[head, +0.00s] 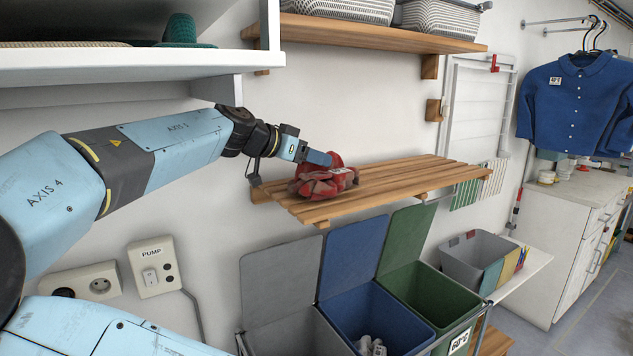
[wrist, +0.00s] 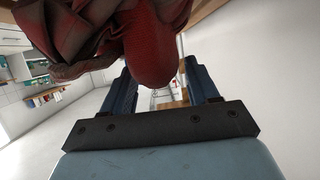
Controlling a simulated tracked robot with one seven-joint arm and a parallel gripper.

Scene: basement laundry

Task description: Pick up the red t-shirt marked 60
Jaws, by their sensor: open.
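A crumpled red cloth bundle (head: 326,180), dark red with grey patches, lies at the left end of the slatted wooden shelf (head: 400,182). A small white tag shows on its top; I cannot read its number. In the wrist view the red cloth (wrist: 150,45) fills the top middle, and a rounded part of it hangs between the fingers. My gripper (head: 322,158) is at the left side of the bundle, and in the wrist view its two dark blue fingers (wrist: 163,88) stand apart. I cannot tell whether they touch the cloth.
Grey, blue (head: 375,310) and green (head: 432,300) bins with raised lids stand below the shelf. A white shelf (head: 120,62) overhangs my arm at upper left. A wooden shelf with baskets (head: 390,35) is above. A blue shirt (head: 575,105) hangs at right. The shelf's right part is bare.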

